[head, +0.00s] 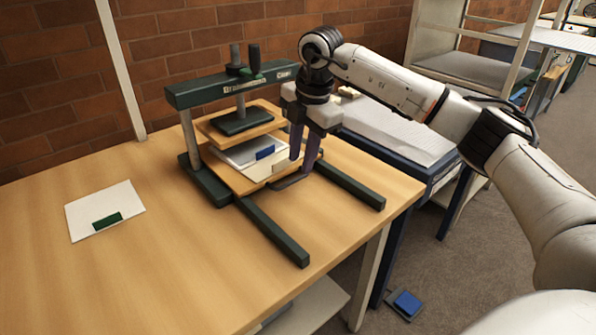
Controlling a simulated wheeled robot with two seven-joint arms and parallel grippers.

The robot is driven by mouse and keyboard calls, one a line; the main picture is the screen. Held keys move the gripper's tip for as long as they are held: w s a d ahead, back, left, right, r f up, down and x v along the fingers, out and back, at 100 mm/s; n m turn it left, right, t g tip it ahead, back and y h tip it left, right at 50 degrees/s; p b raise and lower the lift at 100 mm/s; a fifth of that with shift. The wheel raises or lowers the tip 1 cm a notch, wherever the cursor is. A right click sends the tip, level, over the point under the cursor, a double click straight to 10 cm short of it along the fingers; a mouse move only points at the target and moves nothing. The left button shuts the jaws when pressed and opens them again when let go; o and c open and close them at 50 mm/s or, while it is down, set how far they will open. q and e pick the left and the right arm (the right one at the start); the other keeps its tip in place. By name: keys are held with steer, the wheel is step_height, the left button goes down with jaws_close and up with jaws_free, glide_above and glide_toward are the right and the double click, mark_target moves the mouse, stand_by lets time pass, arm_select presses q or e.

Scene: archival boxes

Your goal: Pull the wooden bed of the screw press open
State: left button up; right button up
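The screw press has a dark green frame (232,88) with a spindle and a dark handle on top, and stands on the wooden table. Its wooden bed (226,174) lies under the wooden upper board (214,131) and over two dark green rails. The bed carries a pale folder with a blue label (265,153). A dark bar-like handle (288,184) shows at the bed's front edge. My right gripper (302,165) points down at the front right of the bed, its dark fingers close to the handle. Whether they grip it is unclear. My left gripper is out of view.
A white folder with a green label (107,220) lies on the table (150,275) at the left. The rails (272,232) reach forward over clear table. A blue-framed unit with a white top (405,138) stands at the right, beside the table. A brick wall is behind.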

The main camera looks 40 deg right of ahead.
mark_target(297, 179)
steer(key=shift+w+f, duration=0.25)
steer(key=shift+f, duration=0.95)
steer(key=shift+w+f, duration=0.25)
steer(key=shift+f, duration=0.9)
jaws_close()
